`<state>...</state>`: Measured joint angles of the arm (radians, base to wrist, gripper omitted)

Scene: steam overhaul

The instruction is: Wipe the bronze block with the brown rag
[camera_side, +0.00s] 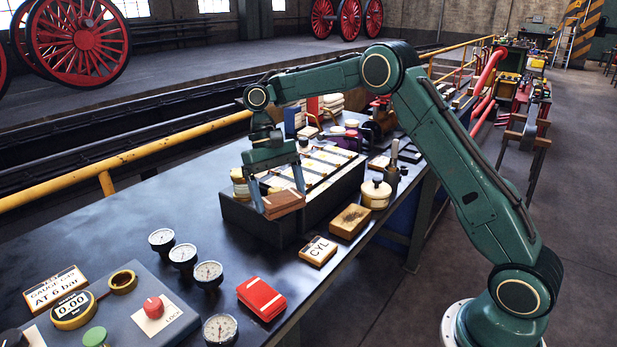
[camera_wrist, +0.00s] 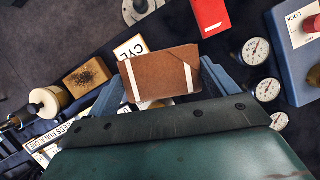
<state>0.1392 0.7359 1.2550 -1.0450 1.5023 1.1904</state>
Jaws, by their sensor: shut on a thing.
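My gripper (camera_side: 279,192) is shut on the brown rag (camera_side: 284,205), a folded brown cloth with pale stripes. In the wrist view the rag (camera_wrist: 162,73) spans between the two blue fingers of my gripper (camera_wrist: 163,84). In the side view the rag appears over the near end of the dark compartment box; its exact height is unclear. The bronze block (camera_side: 350,221) lies on the bench to the right of the rag, apart from it. In the wrist view the block (camera_wrist: 88,77) is at left, with a dark smudge on its top face.
The dark box (camera_side: 248,219) stands behind-left, and a cream lidded pot (camera_side: 375,194) behind the block. A red cloth (camera_side: 262,298) and several gauges (camera_side: 208,275) lie in front. Bare bench (camera_side: 150,210) extends left.

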